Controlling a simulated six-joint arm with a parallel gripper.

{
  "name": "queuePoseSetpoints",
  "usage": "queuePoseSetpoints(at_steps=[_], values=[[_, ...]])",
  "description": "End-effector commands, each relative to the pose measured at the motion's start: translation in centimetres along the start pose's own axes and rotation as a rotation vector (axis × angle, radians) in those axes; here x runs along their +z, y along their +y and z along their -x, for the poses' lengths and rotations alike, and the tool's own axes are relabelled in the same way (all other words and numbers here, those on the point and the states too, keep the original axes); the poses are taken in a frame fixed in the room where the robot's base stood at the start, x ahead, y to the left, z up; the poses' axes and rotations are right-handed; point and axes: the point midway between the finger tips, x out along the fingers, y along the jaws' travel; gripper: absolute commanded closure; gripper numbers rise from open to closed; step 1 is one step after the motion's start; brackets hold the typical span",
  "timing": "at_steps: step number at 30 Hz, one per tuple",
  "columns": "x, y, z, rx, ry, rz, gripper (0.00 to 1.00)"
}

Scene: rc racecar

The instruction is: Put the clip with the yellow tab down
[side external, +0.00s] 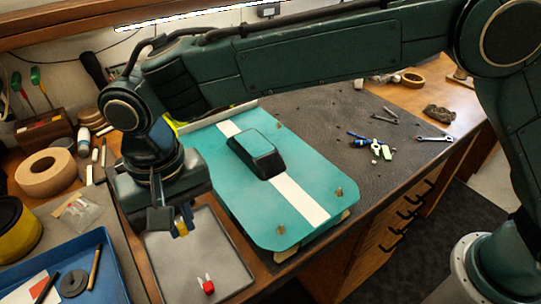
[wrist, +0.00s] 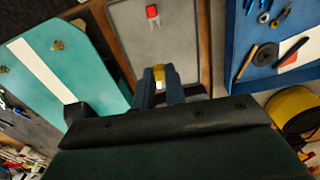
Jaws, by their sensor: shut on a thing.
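My gripper (side external: 172,226) is shut on the clip with the yellow tab (side external: 181,228). The clip also shows in the wrist view (wrist: 159,74), between the two fingers, with its yellow tab outward and a pale part below it. The fingers hide the rest of the clip. The height above the tray is hard to tell. A clip with a red tab (side external: 208,286) lies in the tray near its front edge; it also shows in the wrist view (wrist: 152,13).
A teal car body shell (side external: 215,165) with a white stripe stands right of the tray. A blue tray (side external: 110,270) with small parts is at the left. Tape rolls (side external: 45,172) lie behind it. Tools (side external: 375,145) lie on the dark mat. The middle of the grey tray is bare.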

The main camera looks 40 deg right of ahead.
Motion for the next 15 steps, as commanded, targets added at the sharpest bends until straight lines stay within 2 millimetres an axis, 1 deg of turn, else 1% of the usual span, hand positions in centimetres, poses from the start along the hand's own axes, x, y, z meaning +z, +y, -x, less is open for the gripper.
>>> queuePoseSetpoints(at_steps=[1, 6, 10, 15], values=[[0.1, 0.1, -1.1, 0.004, -0.003, 0.0, 1.0], [0.0, 0.1, -3.8, 0.003, -0.002, 0.0, 1.0], [0.0, 0.0, -5.0, 0.001, -0.001, 0.0, 1.0], [0.0, 0.0, -5.3, 0.0, 0.0, 0.0, 1.0]])
